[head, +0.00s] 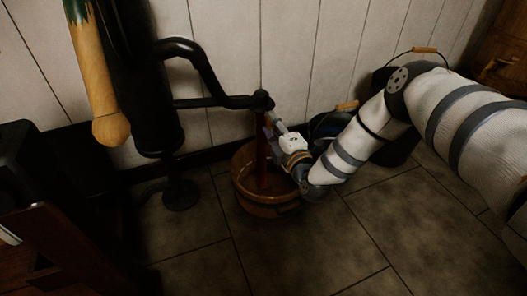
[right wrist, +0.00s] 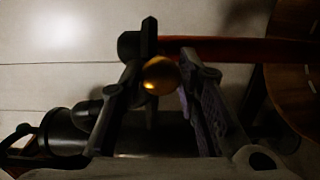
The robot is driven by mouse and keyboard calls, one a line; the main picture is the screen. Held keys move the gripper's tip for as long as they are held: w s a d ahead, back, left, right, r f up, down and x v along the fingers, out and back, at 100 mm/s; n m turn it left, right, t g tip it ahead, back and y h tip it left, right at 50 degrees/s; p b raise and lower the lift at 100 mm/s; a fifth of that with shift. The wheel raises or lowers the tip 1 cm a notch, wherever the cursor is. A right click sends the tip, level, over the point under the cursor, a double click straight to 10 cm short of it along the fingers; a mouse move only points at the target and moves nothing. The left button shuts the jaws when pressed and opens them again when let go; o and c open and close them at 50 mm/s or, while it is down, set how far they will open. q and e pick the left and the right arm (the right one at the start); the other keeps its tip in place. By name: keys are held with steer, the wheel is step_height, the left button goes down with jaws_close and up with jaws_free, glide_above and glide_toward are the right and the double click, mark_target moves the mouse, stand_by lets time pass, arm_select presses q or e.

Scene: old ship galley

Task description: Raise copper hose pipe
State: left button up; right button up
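The copper hose pipe (head: 262,150) is a dark red upright tube. It runs from the black pump spout's end (head: 263,101) down into a wooden tub. In the right wrist view the pipe (right wrist: 235,49) lies sideways, meeting a dark fitting (right wrist: 133,45). My right gripper (head: 270,127) is beside the pipe's upper part, just below the spout end. In the right wrist view my right gripper (right wrist: 163,72) has its fingers apart, with a small golden ball (right wrist: 160,75) showing between their tips. I cannot tell whether they touch it. My left gripper is not in view.
The wooden tub (head: 266,211) stands on the tiled floor (head: 340,240). The black pump (head: 135,90) with a pale wooden handle (head: 100,85) is at left. Dark buckets (head: 398,147) stand by the wall behind my right arm. Front floor is clear.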

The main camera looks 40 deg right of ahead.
steer(key=shift+c, duration=1.2)
step_height(320, 180, up, 35)
steer(key=p, duration=2.7)
steer(key=shift+w, duration=0.15)
steer(key=o, duration=1.3)
steer(key=shift+c, duration=0.2)
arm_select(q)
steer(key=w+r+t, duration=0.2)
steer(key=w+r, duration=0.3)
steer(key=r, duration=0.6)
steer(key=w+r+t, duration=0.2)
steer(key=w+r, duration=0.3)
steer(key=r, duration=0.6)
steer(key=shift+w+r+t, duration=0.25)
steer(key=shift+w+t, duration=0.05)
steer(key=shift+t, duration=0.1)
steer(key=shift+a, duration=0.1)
arm_select(e)
steer(key=shift+f, duration=0.1)
